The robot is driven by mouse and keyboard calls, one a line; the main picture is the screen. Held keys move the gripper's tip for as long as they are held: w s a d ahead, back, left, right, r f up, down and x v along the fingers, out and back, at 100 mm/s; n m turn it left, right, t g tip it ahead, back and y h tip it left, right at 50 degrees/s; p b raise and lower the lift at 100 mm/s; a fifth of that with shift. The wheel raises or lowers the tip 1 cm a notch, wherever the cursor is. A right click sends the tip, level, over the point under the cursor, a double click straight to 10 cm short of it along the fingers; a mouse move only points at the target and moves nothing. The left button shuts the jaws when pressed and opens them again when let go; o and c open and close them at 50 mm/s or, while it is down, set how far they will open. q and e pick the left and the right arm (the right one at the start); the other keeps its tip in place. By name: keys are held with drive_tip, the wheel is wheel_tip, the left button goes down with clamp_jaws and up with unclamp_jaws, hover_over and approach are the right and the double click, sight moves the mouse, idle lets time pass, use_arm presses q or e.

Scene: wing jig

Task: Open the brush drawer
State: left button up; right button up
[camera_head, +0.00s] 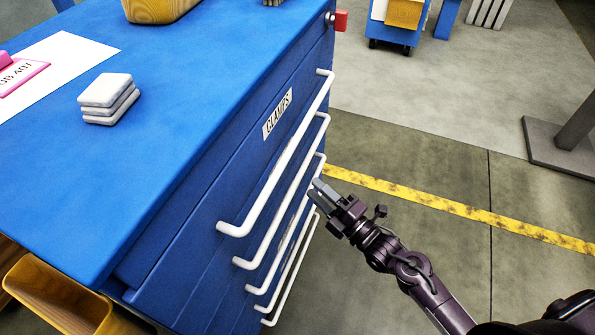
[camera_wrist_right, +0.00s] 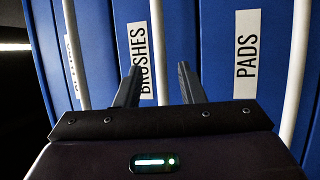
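The brush drawer shows in the right wrist view as a blue front with a white BRUSHES label (camera_wrist_right: 140,45) and a white bar handle (camera_wrist_right: 157,40). It looks closed. In the head view it appears to be the second drawer, with its handle (camera_head: 287,193) under the CLAMPS drawer. My right gripper (camera_head: 320,188) is open beside the handles. In the right wrist view its fingers (camera_wrist_right: 158,76) stand on either side of the BRUSHES handle's line. I cannot tell whether the bar is between the fingertips or beyond them. My left gripper is out of view.
The blue cabinet (camera_head: 180,110) holds stacked grey pads (camera_head: 108,98). The CLAMPS handle (camera_head: 275,170) is above; the PADS label (camera_wrist_right: 247,50) marks the neighbouring drawer. A red knob (camera_head: 340,20) sits at the far corner.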

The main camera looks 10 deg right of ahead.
sight(300, 173)
drive_tip(key=x, duration=0.6)
drive_tip(key=shift+w+a, duration=0.2)
drive_tip(key=shift+w, duration=0.05)
clamp_jaws()
